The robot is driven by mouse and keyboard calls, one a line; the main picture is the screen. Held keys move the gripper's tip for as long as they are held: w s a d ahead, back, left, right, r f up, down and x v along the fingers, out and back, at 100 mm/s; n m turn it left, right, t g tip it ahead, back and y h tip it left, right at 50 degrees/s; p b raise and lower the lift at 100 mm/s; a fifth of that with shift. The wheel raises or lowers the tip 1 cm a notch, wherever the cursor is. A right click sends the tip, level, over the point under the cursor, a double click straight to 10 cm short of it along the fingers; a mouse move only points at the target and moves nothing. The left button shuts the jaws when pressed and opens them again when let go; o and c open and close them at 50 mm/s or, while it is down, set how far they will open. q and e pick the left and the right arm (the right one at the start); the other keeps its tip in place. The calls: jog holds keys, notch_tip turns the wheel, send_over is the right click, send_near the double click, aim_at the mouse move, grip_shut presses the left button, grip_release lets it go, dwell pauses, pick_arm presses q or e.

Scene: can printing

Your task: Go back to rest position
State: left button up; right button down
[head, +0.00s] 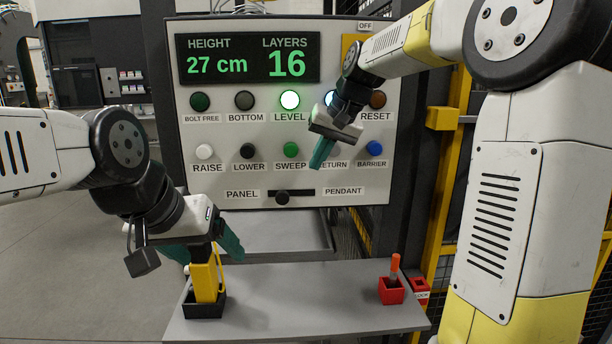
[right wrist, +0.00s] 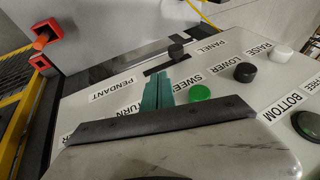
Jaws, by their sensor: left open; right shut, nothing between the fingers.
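My left gripper (head: 207,250) is open, with its teal fingers either side of a yellow upright piece (head: 204,278) standing in a black holder (head: 204,306) on the grey shelf. I cannot tell whether the fingers touch it. My right gripper (head: 320,154) is shut and empty in front of the control panel (head: 230,170). It covers the button above the RETURN label in the head view. In the right wrist view its closed teal fingers (right wrist: 157,92) are beside the green SWEEP button (right wrist: 200,93); contact with the panel is unclear.
The display (head: 248,59) reads HEIGHT 27 cm, LAYERS 16. The LEVEL lamp (head: 290,100) glows. The PANEL/PENDANT knob (head: 282,197) sits toward PANEL. A red block with an orange-handled piece (head: 391,289) stands on the shelf (head: 290,310), whose middle is clear. A yellow frame (head: 446,190) is at right.

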jog(key=s+d+r+h, duration=0.1)
jog(key=s+d, duration=0.4)
jog(key=s, duration=0.8)
jog(key=s+d+f+t, duration=0.1)
jog(key=s+d+f, duration=0.1)
jog(key=s+f, duration=0.2)
jog(key=s+d+f+t+h, duration=0.1)
jog(key=s+f, duration=0.3)
jog(key=s, duration=0.5)
jog(key=shift+s+d, duration=0.2)
jog(key=shift+d, duration=0.15)
